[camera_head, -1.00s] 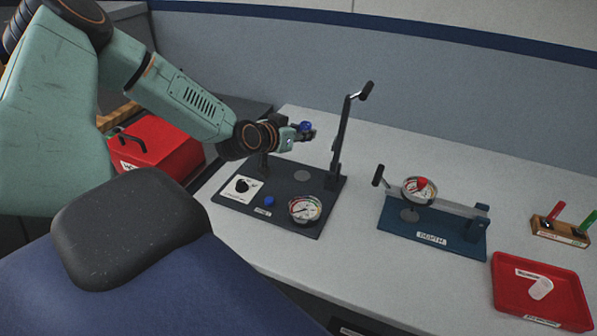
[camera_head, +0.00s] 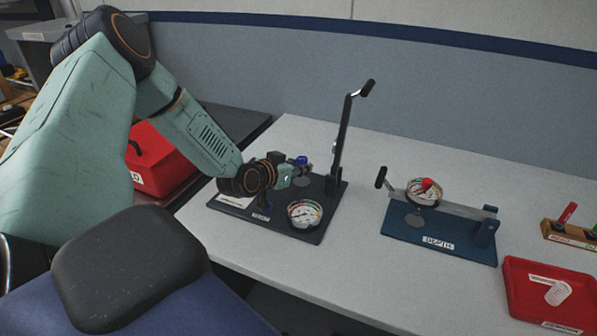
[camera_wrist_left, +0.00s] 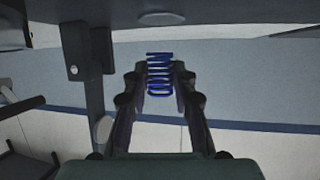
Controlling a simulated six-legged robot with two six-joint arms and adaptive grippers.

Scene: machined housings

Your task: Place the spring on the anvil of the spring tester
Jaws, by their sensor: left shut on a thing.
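The blue coil spring (camera_head: 301,160) is in my left gripper (camera_head: 296,168), above the dark base of the spring tester (camera_head: 231,211). In the left wrist view the spring (camera_wrist_left: 159,75) sits between the two finger ends (camera_wrist_left: 160,83), its coils showing. The grey round anvil (camera_head: 302,182) lies on the base just below the spring in the head view, partly hidden by the gripper. A round disc (camera_wrist_left: 163,18), likely the anvil, shows in the wrist view, apart from the spring. My right gripper is out of view.
The tester's upright lever (camera_head: 342,135) stands just right of my gripper. Its dial gauge (camera_head: 304,214) is at the front. A blue depth tester (camera_head: 437,241), a red tray (camera_head: 515,290) and a wooden block (camera_head: 569,236) stand right. A red box (camera_head: 160,165) is left.

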